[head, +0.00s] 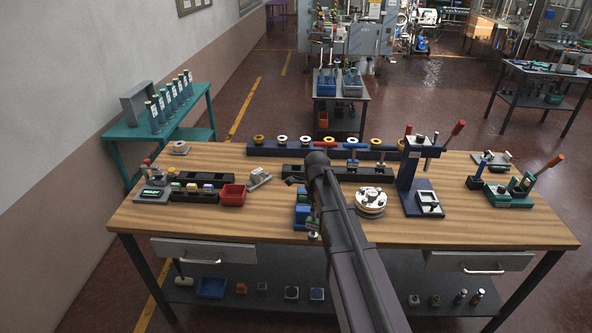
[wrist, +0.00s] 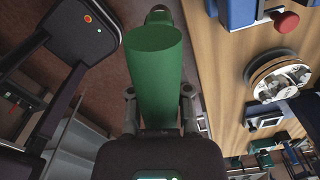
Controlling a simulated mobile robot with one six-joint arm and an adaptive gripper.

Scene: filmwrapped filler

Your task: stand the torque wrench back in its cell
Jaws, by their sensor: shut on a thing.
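In the wrist view my gripper (wrist: 158,94) is shut on a thick green cylinder (wrist: 156,62) with a flat end, its fingers on either side. I take it for the torque wrench, but little besides this green part shows. A small dark green part shows beyond it at the top of the view. The floor lies behind the held thing, and the worktable is to its right. In the head view my own arm hides the gripper and the held thing. A long dark rack (head: 290,171) lies on the worktable (head: 230,228); I cannot tell which cell is the wrench's.
A round metal fixture (head: 370,203) and a blue press (head: 415,180) stand right of my arm. A red bin (head: 233,195) and a shorter black rack (head: 190,197) stand left. A blue rail (head: 270,149) runs along the back. The front-left tabletop is clear.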

